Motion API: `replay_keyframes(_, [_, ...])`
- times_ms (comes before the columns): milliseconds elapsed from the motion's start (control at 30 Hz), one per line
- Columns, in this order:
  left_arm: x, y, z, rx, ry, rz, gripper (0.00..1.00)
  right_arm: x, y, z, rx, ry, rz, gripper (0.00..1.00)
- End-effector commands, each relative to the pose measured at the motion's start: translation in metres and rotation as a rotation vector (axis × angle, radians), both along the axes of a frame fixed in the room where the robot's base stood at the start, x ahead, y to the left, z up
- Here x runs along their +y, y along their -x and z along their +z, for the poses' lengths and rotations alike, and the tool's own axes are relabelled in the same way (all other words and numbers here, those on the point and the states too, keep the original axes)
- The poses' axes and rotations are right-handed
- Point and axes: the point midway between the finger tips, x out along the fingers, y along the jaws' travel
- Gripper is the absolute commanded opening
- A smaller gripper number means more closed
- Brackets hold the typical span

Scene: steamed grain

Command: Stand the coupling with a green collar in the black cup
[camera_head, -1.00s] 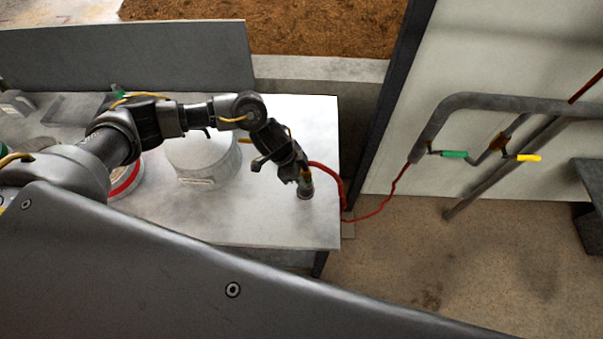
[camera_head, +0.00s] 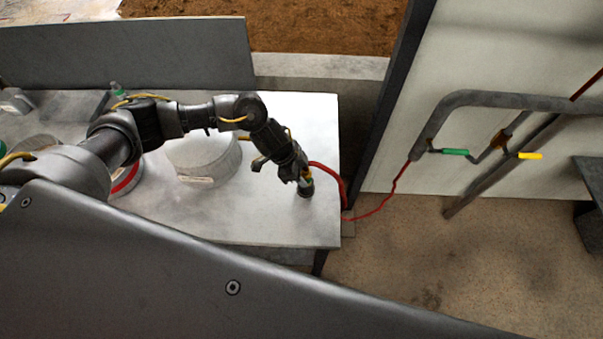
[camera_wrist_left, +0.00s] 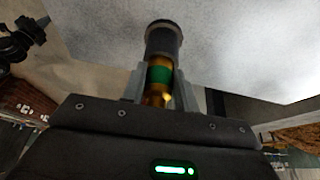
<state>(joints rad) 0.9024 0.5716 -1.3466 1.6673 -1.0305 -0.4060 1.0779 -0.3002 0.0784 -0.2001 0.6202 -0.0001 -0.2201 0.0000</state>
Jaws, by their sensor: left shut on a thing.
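My left gripper (camera_head: 303,179) is shut on the coupling, pointing down over the right part of the table. In the left wrist view, the brass coupling with its green collar (camera_wrist_left: 160,75) sits between the two fingers (camera_wrist_left: 158,88). The black cup (camera_head: 305,191) stands on the table right under the gripper, and it also shows in the left wrist view (camera_wrist_left: 163,40). The coupling's end meets the cup and is hidden there; I cannot tell how deep it is. My right gripper is not in view.
A red hose (camera_head: 375,212) runs from near the gripper over the table's right edge to the wall pipe (camera_head: 432,135). A round grey-white container (camera_head: 200,160) stands left of the gripper. The table (camera_head: 270,225) is clear in front.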

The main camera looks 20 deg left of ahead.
Motion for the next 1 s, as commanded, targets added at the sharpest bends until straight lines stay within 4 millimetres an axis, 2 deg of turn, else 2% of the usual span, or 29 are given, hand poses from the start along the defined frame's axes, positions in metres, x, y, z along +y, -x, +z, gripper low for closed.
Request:
replay_keyframes(800, [0.0, 0.002, -0.015, 0.005, -0.003, 0.0, 0.0, -0.001, 0.0, -0.005, 0.0, 0.001, 0.0, 0.0])
replay_keyframes(833, [0.0, 0.003, -0.016, 0.006, -0.004, 0.0, 0.32, -0.001, 0.0, -0.006, 0.0, 0.001, 0.0, 0.0])
replay_keyframes(1000, [0.0, 0.004, -0.017, 0.009, -0.005, -0.002, 0.54, -0.002, 0.0, -0.006, 0.0, 0.002, 0.001, 0.0])
